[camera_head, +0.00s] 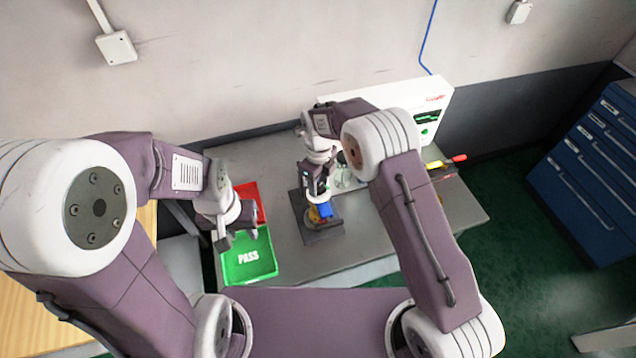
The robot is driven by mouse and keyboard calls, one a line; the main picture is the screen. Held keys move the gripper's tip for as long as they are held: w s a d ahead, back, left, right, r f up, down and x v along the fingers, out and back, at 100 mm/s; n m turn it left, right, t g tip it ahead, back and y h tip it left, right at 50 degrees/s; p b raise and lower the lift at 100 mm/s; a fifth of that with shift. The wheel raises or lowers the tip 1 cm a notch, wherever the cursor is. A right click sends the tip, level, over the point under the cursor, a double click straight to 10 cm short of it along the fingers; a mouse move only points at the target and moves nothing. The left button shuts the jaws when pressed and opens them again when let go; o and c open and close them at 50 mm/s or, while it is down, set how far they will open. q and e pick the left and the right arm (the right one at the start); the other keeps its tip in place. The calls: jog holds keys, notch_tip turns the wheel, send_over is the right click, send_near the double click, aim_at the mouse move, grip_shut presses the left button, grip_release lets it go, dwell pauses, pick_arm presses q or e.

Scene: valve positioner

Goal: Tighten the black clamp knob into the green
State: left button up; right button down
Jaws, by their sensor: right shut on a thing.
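A dark fixture plate (312,236) lies on the grey bench and carries a yellow part (314,215) with a blue block (325,211). My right gripper (318,198) reaches down over this fixture and is shut. The black clamp knob is hidden by the gripper; its grasp there is too small to see clearly. No green zone on the fixture can be made out. My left gripper (236,239) hangs empty above the green PASS tray, its fingers apart.
The green PASS tray (249,262) and a red tray (250,199) stand on the left of the bench (275,160). A white instrument with a green screen (428,116) stands at the back. A red and yellow tool (447,162) lies at right. Bare bench (365,230) lies right of the fixture.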

aim_at(319, 187)
dwell(0.4)
jog(key=c, duration=0.9)
grip_release()
notch_tip(319, 187, up, 8)
jog(key=shift+r+b, duration=0.1)
jog(key=shift+b, duration=1.05)
jog(key=shift+r, duration=0.45)
jog(key=shift+d, duration=0.1)
